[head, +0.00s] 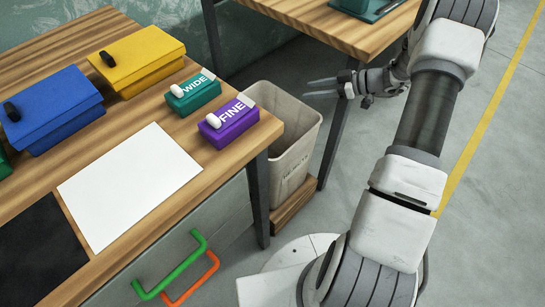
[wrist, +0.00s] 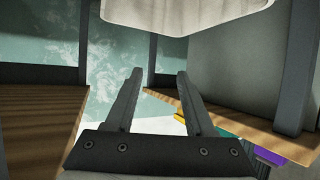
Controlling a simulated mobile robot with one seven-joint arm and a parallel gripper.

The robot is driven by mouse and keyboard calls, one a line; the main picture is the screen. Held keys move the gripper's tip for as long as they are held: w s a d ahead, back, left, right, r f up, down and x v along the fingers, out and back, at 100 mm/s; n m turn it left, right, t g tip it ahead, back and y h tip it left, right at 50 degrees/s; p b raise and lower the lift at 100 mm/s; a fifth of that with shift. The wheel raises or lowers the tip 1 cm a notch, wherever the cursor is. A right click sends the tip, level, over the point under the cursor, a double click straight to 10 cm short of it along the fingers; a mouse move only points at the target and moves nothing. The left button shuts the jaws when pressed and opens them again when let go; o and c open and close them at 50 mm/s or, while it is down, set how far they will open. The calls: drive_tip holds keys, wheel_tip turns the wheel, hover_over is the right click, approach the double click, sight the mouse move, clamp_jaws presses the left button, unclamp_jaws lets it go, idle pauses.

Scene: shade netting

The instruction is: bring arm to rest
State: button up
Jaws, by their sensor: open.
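My gripper (head: 322,88) is at the upper middle of the head view, on the end of my arm, which comes down the right side. Its fingers point left, above and to the right of the beige bin in the picture. In the wrist view my gripper (wrist: 159,73) shows two dark fingers set apart, with nothing between them. My gripper is open and empty. It appears clear of the workbench (head: 150,102) and of the second table; its exact height is hard to tell.
A beige bin (head: 292,150) stands between the workbench and the second table (head: 330,25). The workbench holds a blue box (head: 55,110), a yellow box (head: 138,60), green WIDE (head: 193,93) and purple FINE (head: 229,122) blocks, and a white sheet (head: 128,185). Floor at right is clear.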

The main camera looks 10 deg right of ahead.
drive_tip(key=shift+v, duration=0.9)
drive_tip(key=s+a+r+m+g+h, duration=0.2)
drive_tip(key=s+a+r, duration=0.4)
drive_tip(key=r, duration=0.2)
drive_tip(key=s+a+r+m+g+h, duration=0.2)
drive_tip(key=s+a+r+g+h, duration=0.1)
drive_tip(key=s+a+r, duration=0.5)
drive_tip(key=s+r+m+t+h, duration=0.2)
drive_tip(key=s+r+m+h, duration=0.15)
drive_tip(key=s, duration=0.45)
drive_tip(key=s+r+m+t+h, duration=0.2)
drive_tip(key=s+r+m, duration=0.2)
drive_tip(key=s, duration=0.4)
wheel_tip(320, 180, up, 19)
drive_tip(key=p, duration=1.9)
drive_tip(key=shift+a+r, duration=0.15)
drive_tip(key=shift+a, duration=0.05)
